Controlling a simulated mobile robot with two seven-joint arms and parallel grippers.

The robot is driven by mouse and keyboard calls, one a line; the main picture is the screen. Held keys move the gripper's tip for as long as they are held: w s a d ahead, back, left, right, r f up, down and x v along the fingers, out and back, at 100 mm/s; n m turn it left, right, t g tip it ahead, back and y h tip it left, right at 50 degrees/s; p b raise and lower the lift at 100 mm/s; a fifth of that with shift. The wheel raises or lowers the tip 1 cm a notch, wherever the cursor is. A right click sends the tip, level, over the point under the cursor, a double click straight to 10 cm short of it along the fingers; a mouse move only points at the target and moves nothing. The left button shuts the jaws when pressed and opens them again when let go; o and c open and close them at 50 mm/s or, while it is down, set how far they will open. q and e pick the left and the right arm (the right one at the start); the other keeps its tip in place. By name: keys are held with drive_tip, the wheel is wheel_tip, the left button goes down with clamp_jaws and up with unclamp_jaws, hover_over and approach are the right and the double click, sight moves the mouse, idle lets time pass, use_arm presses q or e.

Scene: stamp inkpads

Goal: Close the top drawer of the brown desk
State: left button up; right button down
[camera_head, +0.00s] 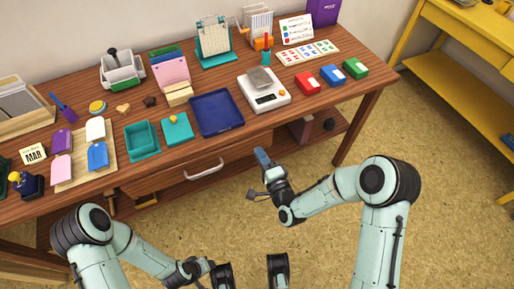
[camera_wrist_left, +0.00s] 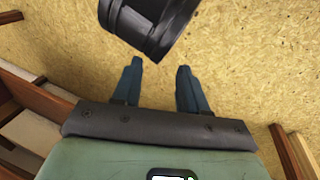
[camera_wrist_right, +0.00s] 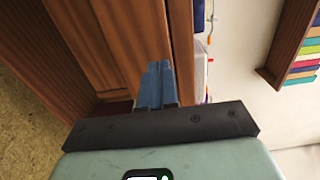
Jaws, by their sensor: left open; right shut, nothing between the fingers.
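The brown desk (camera_head: 330,110) has a top drawer (camera_head: 160,178) with a pale curved handle (camera_head: 204,168) in its front. I cannot tell exactly how far the drawer stands out. My right gripper (camera_head: 262,157) is shut and empty, with its blue fingertips by the right end of the drawer front. In the right wrist view, the shut fingers (camera_wrist_right: 155,82) point at brown wood panels (camera_wrist_right: 130,35), and contact cannot be made out. My left gripper (camera_wrist_left: 158,80) is open and empty over the floor, away from the drawer.
The desktop holds a blue tray (camera_head: 217,112), a scale (camera_head: 264,92), coloured inkpads (camera_head: 332,75) and several other stationery items. A lower shelf (camera_head: 240,160) lies under the desk. A yellow table (camera_head: 465,25) stands at right. The floor (camera_head: 440,190) before the desk is clear.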

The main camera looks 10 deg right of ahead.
sight(253, 142)
use_arm(q)
drive_tip(key=shift+w+a+f, duration=0.15)
drive_tip(key=shift+w+f, duration=0.05)
drive_tip(key=shift+w, duration=0.1)
use_arm(e)
drive_tip(key=shift+x, duration=1.55)
drive_tip(key=b+x, duration=0.2)
drive_tip(key=x, duration=0.2)
drive_tip(key=shift+f, duration=0.2)
drive_tip(key=shift+w+r, duration=0.1)
drive_tip(key=shift+w, duration=0.3)
use_arm(q)
drive_tip(key=w, duration=0.1)
drive_tip(key=w+a+f, duration=0.1)
drive_tip(key=w+f+t, duration=0.1)
drive_tip(key=shift+a+y, duration=0.3)
use_arm(e)
drive_tip(key=shift+r, duration=0.25)
